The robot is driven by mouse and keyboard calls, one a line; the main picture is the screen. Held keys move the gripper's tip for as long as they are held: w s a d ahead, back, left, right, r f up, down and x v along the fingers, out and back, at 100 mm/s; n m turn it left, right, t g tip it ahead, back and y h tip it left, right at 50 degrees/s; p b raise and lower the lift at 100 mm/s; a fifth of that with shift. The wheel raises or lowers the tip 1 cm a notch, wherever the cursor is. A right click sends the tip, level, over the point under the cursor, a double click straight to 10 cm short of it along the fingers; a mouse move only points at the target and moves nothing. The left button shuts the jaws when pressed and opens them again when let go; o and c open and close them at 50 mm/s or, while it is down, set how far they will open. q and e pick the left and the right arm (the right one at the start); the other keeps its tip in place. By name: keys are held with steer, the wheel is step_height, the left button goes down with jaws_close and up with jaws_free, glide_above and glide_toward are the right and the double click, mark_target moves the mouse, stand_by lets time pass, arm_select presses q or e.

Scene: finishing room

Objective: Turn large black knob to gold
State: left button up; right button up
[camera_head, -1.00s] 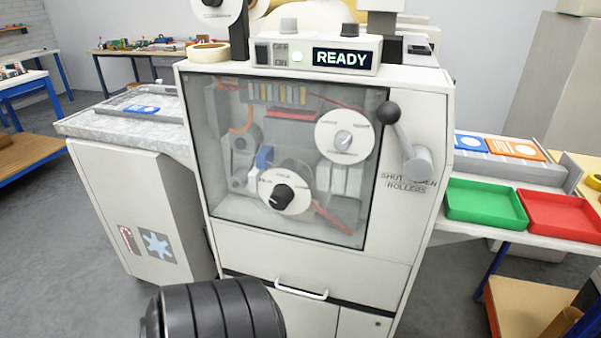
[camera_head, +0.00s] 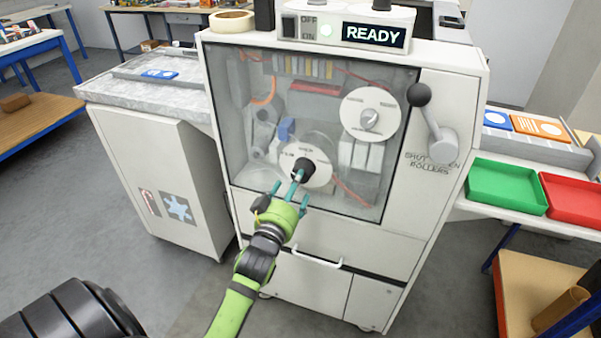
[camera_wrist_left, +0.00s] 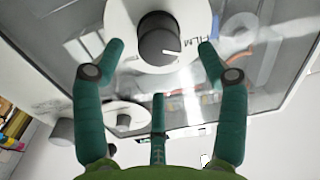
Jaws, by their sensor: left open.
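In the left wrist view the knob (camera_wrist_left: 158,40) shows a white pointer line aimed right, towards the printed word FILM. The other dial words are too small to read. My left gripper (camera_head: 290,190) is at the dial, with its teal fingers open. In the left wrist view the fingertips (camera_wrist_left: 159,47) stand on both sides of the knob, with gaps showing, so they do not grip it. My right gripper is not in view.
A second white dial (camera_head: 370,113) with a grey knob is up and right of the black one. A ball-ended lever (camera_head: 432,120) stands at the right of the front. A lit READY display (camera_head: 373,34) is on top. A drawer handle (camera_head: 316,260) is below.

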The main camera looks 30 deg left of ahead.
mark_target(301, 182)
arm_select(q)
steer(key=p+x, duration=0.1)
steer(key=x, duration=0.5)
steer(key=shift+d+f, duration=0.1)
steer(key=shift+f, duration=0.05)
steer(key=shift+s, duration=0.1)
steer(key=c, duration=1.1)
